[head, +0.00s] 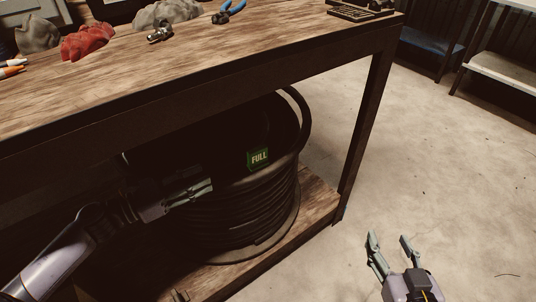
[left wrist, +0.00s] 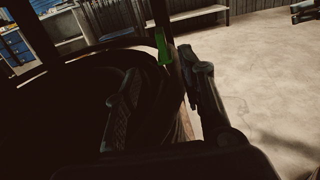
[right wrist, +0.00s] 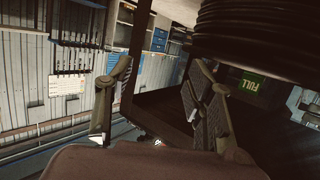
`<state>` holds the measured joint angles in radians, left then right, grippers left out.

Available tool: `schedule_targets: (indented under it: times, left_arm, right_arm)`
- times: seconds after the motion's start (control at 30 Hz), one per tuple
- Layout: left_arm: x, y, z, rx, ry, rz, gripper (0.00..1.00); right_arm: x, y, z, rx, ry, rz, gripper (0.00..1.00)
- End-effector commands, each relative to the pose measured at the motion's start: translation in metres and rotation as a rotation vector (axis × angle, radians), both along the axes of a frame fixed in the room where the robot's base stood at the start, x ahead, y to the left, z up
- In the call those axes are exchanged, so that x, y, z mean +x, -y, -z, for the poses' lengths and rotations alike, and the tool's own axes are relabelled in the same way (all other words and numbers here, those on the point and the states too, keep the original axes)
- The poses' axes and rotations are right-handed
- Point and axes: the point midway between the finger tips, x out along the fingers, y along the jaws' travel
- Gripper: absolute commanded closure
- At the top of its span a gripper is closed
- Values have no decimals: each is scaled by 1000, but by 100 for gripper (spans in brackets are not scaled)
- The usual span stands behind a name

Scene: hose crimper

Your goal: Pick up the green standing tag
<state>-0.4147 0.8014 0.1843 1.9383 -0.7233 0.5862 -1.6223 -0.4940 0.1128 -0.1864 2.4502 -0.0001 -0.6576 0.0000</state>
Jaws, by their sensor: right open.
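The green standing tag (head: 258,159), marked FULL, stands upright on the rim of a dark hose reel (head: 238,212) under the workbench. My left gripper (head: 208,187) is just left of the tag in the head view and apart from it. In the left wrist view the tag (left wrist: 162,46) shows edge-on beyond my two spread fingers (left wrist: 160,95), with nothing between them. The tag also shows upside down in the right wrist view (right wrist: 250,85). My right gripper (head: 390,240) is open and empty over the floor at the lower right.
The wooden workbench top (head: 180,70) overhangs the reel, and its dark leg (head: 365,125) stands to the right. Red cloth (head: 87,42), blue-handled pliers (head: 230,11) and a metal fitting (head: 160,33) lie on top. The floor (head: 450,170) at right is clear.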

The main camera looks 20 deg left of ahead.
Motion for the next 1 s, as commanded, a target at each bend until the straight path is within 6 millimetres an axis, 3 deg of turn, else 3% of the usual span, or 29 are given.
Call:
schedule_targets:
  times: [0.33, 0.6, 1.0]
  left_arm:
    - [43, 38, -2, 2, 6, 3, 63]
    - [76, 66, -1, -1, 3, 0, 63]
    - [99, 87, -1, -1, 1, -1, 63]
  right_arm:
    - [6, -4, -16, 22, 89, -6, 51]
    - [5, -4, -15, 20, 81, -5, 51]
    - [4, -3, -10, 13, 48, -3, 51]
